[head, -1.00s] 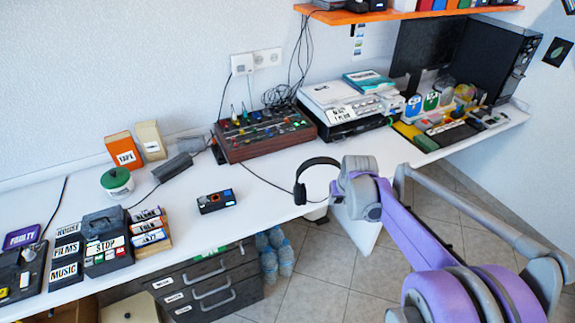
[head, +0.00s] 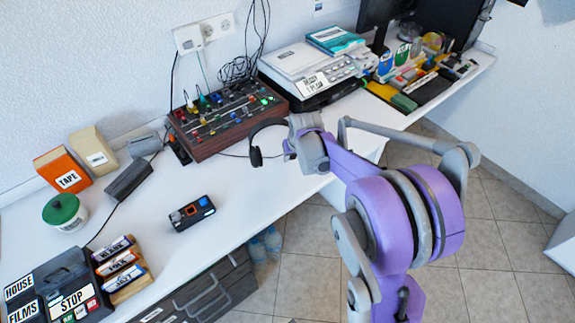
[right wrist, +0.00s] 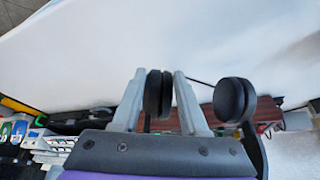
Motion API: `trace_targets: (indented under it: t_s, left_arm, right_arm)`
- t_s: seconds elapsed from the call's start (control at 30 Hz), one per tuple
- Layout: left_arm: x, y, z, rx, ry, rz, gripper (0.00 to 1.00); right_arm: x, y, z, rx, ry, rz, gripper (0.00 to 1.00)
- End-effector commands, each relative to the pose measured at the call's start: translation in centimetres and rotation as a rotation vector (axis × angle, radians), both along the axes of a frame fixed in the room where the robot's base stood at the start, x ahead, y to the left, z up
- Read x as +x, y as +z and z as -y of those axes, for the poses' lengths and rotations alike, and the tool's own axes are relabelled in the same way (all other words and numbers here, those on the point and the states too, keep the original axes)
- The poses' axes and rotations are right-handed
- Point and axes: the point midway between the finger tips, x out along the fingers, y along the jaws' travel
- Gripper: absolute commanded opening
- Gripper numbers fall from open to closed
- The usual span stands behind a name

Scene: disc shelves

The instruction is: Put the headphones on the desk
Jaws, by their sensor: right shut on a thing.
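The black headphones (head: 255,156) show in the head view at the end of my right arm, in front of the mixer and over the white desk (head: 250,200). In the right wrist view, my right gripper (right wrist: 160,95) is shut on one black ear cup of the headphones. The other ear cup (right wrist: 234,100) hangs free to the right of the fingers. In the head view my right gripper (head: 287,150) is partly hidden behind its own wrist. Whether the headphones touch the desk is hard to tell. My left gripper is out of view.
A wood-sided mixer (head: 228,118) stands just behind the headphones, with a printer (head: 312,75) to its right. A small black device (head: 192,213) lies nearer the front edge. Desk surface between this device and the mixer is mostly clear.

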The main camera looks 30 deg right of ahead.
Motion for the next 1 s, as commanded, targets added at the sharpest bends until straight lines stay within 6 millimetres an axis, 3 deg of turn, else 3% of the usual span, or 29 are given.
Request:
trace_targets:
  t_s: [0.43, 0.8, 0.83, 0.97, 1.0]
  left_arm:
    - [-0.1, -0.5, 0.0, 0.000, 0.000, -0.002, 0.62]
    - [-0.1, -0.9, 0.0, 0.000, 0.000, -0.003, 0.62]
    - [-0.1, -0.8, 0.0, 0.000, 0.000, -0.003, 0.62]
    - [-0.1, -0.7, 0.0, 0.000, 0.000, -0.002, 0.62]
    - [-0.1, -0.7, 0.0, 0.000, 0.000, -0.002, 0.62]
  right_arm:
    - [0.0, -4.9, 0.0, 0.000, 0.000, 0.000, 0.00]
    - [0.0, -5.4, 0.0, 0.000, 0.000, 0.000, 0.00]
    - [0.0, -5.3, 0.0, 0.000, 0.000, 0.000, 0.48]
    - [0.0, -5.2, 0.0, 0.000, 0.000, 0.000, 0.72]
    - [0.0, -5.2, 0.0, 0.000, 0.000, 0.000, 0.73]
